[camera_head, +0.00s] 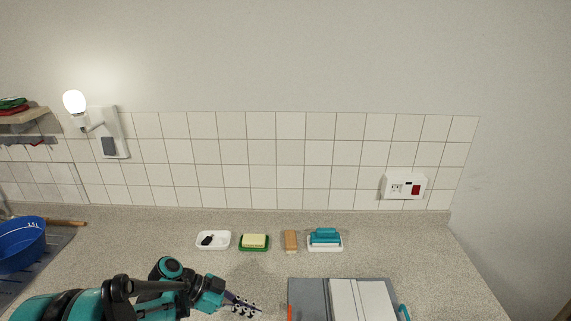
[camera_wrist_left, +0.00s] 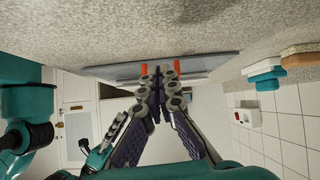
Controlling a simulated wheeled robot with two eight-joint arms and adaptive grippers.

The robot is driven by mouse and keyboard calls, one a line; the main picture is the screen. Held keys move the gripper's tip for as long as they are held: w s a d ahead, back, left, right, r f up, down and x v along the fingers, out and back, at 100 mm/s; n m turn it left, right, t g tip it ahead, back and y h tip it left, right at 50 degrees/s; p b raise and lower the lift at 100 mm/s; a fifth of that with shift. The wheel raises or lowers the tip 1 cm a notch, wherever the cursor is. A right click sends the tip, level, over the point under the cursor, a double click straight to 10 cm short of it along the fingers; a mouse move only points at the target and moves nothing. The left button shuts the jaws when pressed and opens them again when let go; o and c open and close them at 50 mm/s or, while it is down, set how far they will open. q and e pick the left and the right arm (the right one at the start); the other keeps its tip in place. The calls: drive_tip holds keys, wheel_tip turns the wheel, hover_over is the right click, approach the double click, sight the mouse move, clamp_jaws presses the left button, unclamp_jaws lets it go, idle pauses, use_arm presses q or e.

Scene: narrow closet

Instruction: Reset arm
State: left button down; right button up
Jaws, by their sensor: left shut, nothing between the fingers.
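My left arm comes in from the lower left of the head view. Its left gripper (camera_head: 244,306) is over the front of the counter, left of a grey and white flat-topped object (camera_head: 362,300). In the left wrist view the left gripper (camera_wrist_left: 156,95) shows its two dark jointed fingers brought together with nothing between them. Behind the fingertips is a grey slab edge with orange parts (camera_wrist_left: 173,67); I cannot tell whether they touch.
A blue basin (camera_head: 22,245) is at left. A tiled wall (camera_head: 280,160) bounds the back.

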use_arm(q)
drive_tip(key=s+a+r+n+t+y, duration=0.3)
drive_tip(key=s+n+y, duration=0.2)
drive_tip(key=s+n, duration=0.2)
drive_tip(key=s+a+r+n+t+y, duration=0.3)
drive_tip(key=s+a+n+y, duration=0.1)
drive_tip(key=s+n, duration=0.3)
drive_tip(key=shift+r+n+y, duration=0.35)
drive_tip(key=shift+n+y, duration=0.45)
drive_tip(key=shift+n, duration=0.3)
use_arm(e)
drive_tip(key=shift+s, duration=0.1)
use_arm(q)
drive_tip(key=shift+a, duration=0.1)
use_arm(e)
drive_tip(key=shift+d, duration=0.1)
